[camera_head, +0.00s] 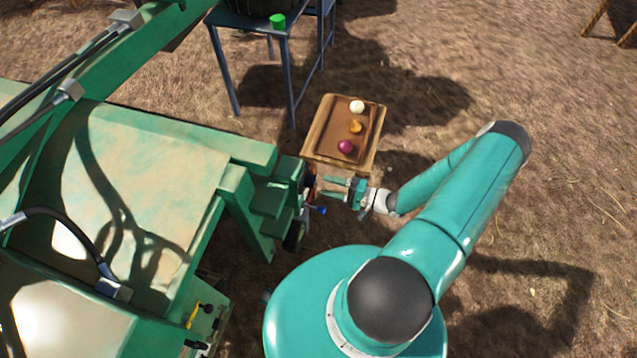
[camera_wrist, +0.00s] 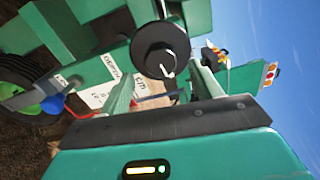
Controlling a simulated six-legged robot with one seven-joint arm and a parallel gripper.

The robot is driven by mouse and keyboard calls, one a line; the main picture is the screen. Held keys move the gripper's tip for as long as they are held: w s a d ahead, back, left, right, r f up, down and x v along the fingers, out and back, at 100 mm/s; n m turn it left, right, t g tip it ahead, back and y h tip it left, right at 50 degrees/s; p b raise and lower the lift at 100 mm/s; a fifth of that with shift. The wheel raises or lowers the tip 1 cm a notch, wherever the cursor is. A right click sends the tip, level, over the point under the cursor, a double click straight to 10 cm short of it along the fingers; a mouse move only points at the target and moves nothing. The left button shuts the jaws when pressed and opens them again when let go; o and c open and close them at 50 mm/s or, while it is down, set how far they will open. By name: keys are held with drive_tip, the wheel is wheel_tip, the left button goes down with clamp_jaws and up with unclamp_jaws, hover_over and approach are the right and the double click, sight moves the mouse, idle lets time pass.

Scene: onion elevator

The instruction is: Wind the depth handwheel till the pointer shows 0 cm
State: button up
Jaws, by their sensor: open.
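My gripper (camera_head: 338,188) is open and empty beside the end of the green machine (camera_head: 262,190). In the wrist view my gripper (camera_wrist: 158,85) has its two green fingers apart, one on each side of a black round wheel (camera_wrist: 155,42). This looks like the depth handwheel, with a pale pin on its face. I cannot tell whether the fingers touch it. A white scale plate (camera_wrist: 112,90) with "cm" lettering shows behind the left finger. The pointer and its reading cannot be made out. In the head view the wheel is not clear.
A blue knob (camera_head: 321,209) sticks out just below my gripper; it also shows in the wrist view (camera_wrist: 52,105). A wooden tray (camera_head: 318,145) with onions lies beyond the gripper. A blue-framed stand (camera_head: 222,70) is farther back. Open ground lies to the right.

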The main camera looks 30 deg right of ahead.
drive_tip(key=v, duration=0.8)
drive_tip(key=shift+d, duration=0.15)
drive_tip(key=shift+s+r, duration=0.1)
